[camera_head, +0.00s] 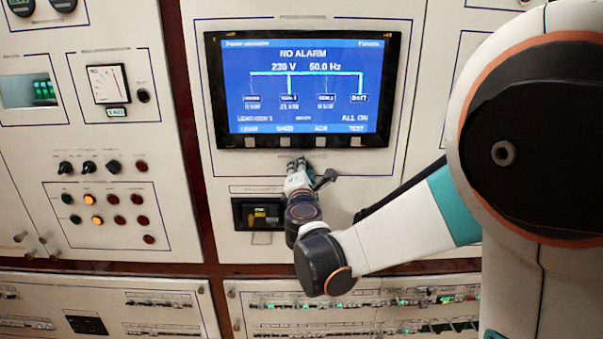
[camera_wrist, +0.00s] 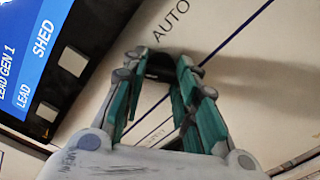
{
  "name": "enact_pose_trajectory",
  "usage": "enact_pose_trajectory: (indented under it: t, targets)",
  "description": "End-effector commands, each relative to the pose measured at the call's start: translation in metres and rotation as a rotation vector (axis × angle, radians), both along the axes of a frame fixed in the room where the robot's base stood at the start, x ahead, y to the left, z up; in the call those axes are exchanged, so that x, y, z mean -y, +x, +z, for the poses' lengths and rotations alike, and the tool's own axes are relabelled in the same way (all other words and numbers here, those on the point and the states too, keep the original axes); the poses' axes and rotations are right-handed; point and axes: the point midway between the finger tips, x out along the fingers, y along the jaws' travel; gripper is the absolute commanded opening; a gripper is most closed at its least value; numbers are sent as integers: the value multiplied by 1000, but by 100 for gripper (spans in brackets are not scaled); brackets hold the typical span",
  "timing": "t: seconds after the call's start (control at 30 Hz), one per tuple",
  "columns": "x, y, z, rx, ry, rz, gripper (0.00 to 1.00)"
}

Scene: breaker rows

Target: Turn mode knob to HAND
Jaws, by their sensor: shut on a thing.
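The mode knob (camera_wrist: 160,74) is a small dark shape between my fingertips in the wrist view, mostly hidden by the fingers. My gripper (camera_wrist: 162,66) is shut on it, with a teal finger on each side. The word AUTO (camera_wrist: 171,20) is printed on the panel just beyond the fingertips. No HAND label can be read, and I cannot tell which way the knob points. In the head view my gripper (camera_head: 297,165) meets the panel just below the screen and covers the knob.
A large screen (camera_head: 302,90) reading NO ALARM sits right above my gripper, with buttons along its lower edge. A dark recessed unit (camera_head: 258,214) is below left. Small knobs and lamps (camera_head: 105,200) fill the left panel. Breaker rows (camera_head: 360,305) run along the bottom.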

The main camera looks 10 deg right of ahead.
Motion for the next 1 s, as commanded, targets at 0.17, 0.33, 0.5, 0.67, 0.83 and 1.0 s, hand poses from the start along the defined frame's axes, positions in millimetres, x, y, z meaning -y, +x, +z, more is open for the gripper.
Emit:
enact_pose_trajectory:
  t: [0.17,0.33,0.5,0.67,0.83,1.0]
  targets:
    - [0,-2,-2,-19,-76,0,4]
    - [0,-2,-2,-28,-119,0,4]
    - [0,-2,-2,-32,-134,0,4]
    - [0,-2,-2,-32,-136,0,4]
    - [0,-2,-2,-32,-136,0,4]
    - [0,-1,-2,-32,-136,0,47]
